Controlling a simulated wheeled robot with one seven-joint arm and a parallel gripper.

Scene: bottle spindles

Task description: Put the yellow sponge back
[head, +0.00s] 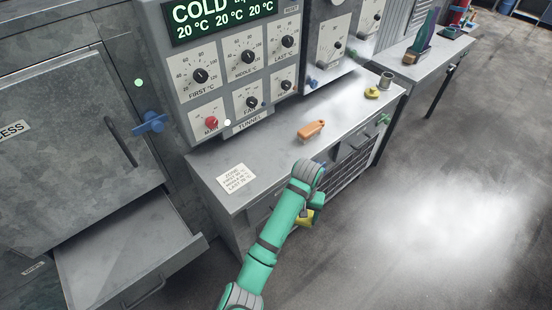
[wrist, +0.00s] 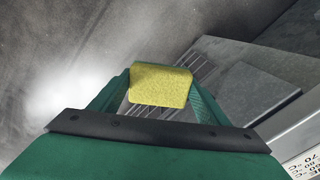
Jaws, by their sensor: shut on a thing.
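The yellow sponge (wrist: 160,86) is held between the two fingers of my gripper (wrist: 158,95) in the wrist view. In the head view the sponge (head: 306,217) shows as a small yellow patch at the end of my green arm, in front of the bench's front side and below its top. My gripper is shut on it; in the head view the fingers are mostly hidden behind my arm.
The grey bench top (head: 262,157) holds an orange-handled object (head: 311,129), a label card (head: 237,178), a small yellow item (head: 372,93) and a grey-green cup (head: 386,79). A control panel (head: 230,60) stands behind. An open drawer (head: 125,262) juts out at left. The floor at right is clear.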

